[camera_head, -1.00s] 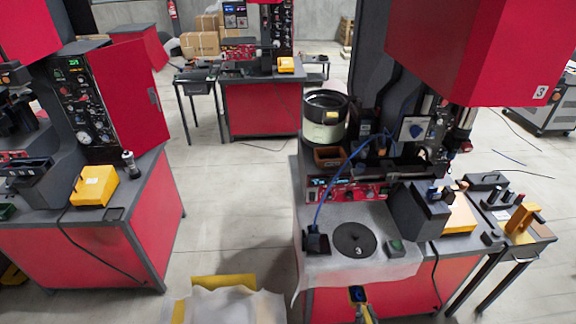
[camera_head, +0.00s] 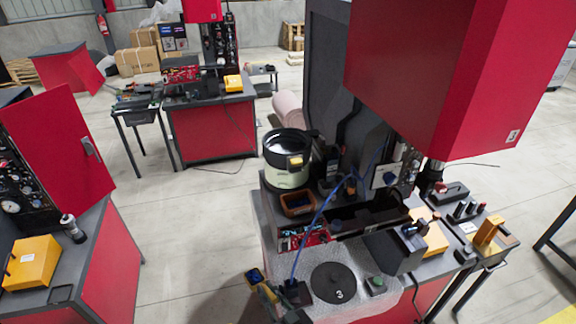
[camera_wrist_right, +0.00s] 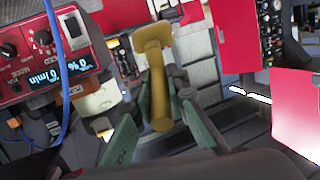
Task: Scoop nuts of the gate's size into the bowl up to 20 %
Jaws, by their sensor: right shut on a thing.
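My right gripper (camera_wrist_right: 155,115) is shut on the handle of a yellow scoop (camera_wrist_right: 153,40), whose head points away from the wrist. In the head view the scoop (camera_head: 255,275) shows small, with a dark blue inside, left of the machine's front edge beside my right gripper (camera_head: 270,297). I cannot tell if it holds nuts. The bowl (camera_head: 288,178) is cream with a black rim and stands at the machine's back left; its fill cannot be made out. A brown bin (camera_head: 298,205) stands in front of the bowl. My left gripper is not in view.
A round dark disc marked 3 (camera_head: 334,283) lies on the machine's front top. A small green-topped box (camera_head: 376,285) is right of it. A red control panel (camera_head: 303,236) and blue cable stand behind. A red housing (camera_head: 435,80) overhangs. Floor is open left.

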